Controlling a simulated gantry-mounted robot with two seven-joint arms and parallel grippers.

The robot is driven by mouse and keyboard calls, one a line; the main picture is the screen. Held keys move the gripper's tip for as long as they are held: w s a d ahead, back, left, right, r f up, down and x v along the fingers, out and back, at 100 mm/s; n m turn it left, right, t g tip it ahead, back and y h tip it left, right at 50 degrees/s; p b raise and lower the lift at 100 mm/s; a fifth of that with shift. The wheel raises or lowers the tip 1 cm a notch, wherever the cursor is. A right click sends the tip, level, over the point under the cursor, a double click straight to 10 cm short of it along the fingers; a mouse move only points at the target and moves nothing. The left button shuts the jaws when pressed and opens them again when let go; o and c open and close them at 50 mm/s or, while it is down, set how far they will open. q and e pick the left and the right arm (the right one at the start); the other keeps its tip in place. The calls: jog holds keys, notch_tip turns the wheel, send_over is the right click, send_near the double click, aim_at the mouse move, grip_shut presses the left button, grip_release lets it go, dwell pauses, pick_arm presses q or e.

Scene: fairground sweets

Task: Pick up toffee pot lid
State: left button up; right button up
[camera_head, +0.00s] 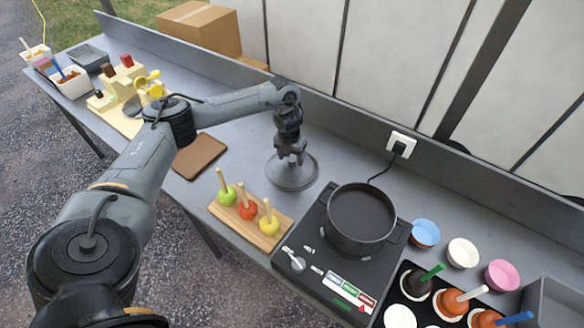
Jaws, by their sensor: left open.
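The toffee pot lid (292,180) is a round grey disc with a rim, lying flat on the metal counter left of the pot. My left gripper (293,159) is open and points down over the middle of the lid. The gripper hides the lid's centre, so I cannot tell whether the fingers touch its knob. The dark toffee pot (360,238) stands uncovered on a black hot plate (312,258). My right gripper is not in view.
A wooden board (262,236) with several apples on sticks lies in front of the lid. A brown board (199,156) lies to its left. A wall socket (401,144) with a cable is behind the pot.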

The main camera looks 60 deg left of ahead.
pick_arm(q)
jog(key=shift+w+f, duration=0.1)
jog(key=shift+f, duration=0.75)
grip_shut()
jog(key=shift+r, duration=0.1)
